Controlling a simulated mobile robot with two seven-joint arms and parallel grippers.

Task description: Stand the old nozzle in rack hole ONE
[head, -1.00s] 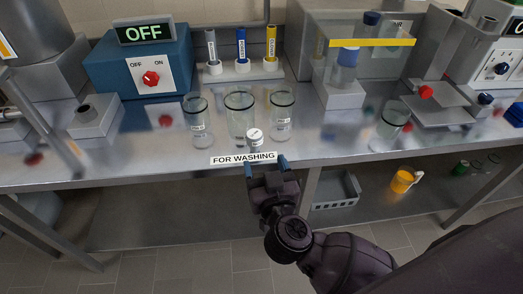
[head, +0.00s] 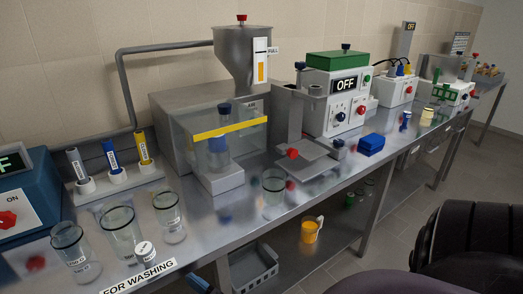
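I cannot make out the old nozzle or a rack hole marked ONE in the head view. A pale stand (head: 118,186) at the left holds upright grey, blue and yellow cylinders; I see no readable hole number on it. A blue fingertip of my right gripper (head: 199,285) shows at the bottom edge, in front of the bench near the FOR WASHING label (head: 140,278). The rest of that gripper is out of frame, so its opening is hidden. My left gripper is not in view.
Glass beakers (head: 118,232) and a white-lidded jar (head: 147,254) stand at the bench's front left. A blue block (head: 371,144) lies farther right.

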